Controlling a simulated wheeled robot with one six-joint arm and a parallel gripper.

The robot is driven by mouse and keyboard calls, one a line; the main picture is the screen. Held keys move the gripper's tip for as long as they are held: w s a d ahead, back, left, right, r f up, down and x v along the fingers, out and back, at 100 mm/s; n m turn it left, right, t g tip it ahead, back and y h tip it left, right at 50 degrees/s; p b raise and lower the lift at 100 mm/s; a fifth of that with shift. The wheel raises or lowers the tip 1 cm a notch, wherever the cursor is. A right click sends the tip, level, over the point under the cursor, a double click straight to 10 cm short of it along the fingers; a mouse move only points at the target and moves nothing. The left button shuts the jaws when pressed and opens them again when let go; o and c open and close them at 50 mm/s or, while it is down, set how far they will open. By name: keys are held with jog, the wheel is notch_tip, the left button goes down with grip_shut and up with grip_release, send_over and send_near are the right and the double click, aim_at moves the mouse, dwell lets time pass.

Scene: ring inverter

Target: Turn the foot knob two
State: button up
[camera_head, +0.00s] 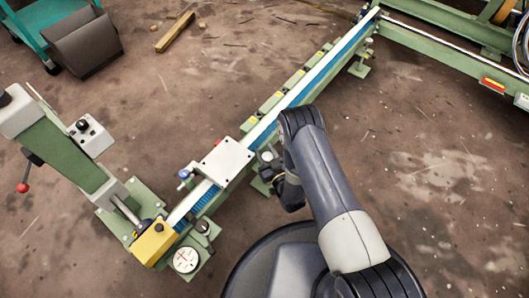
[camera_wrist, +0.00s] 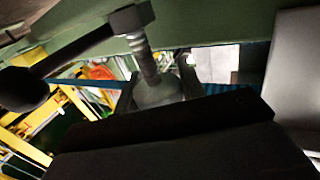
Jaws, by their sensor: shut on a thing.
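The rail machine (camera_head: 275,112) runs diagonally on green feet. My gripper (camera_head: 272,172) is low beside the rail, at a foot near the white plate (camera_head: 221,161). A dark lever with a black ball end (camera_wrist: 24,89) reaches left from the stem's head. The palm hides the lower part of the knob. The knob's number cannot be read.
A yellow block (camera_head: 154,242) and a dial gauge (camera_head: 186,260) are at the rail's near end. A green post with a red-tipped lever (camera_head: 23,187) stands left. A teal cart (camera_head: 52,27) and wood block (camera_head: 174,32) are behind. The floor right of the rail is mostly clear.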

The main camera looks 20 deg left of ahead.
jog(key=shift+w+d+m+t+h, duration=0.1)
jog(key=shift+d+m+t+h, duration=0.1)
jog(key=shift+m+t+h, duration=1.2)
jog(key=shift+w+d+m+t+h, duration=0.15)
jog(key=shift+m+t+h, duration=0.35)
jog(key=shift+m+h, duration=1.05)
jog(key=shift+h, duration=0.95)
jog(key=shift+n, duration=0.25)
jog(key=o, duration=1)
jog(key=shift+s+d, duration=0.1)
jog(key=shift+s, duration=0.05)
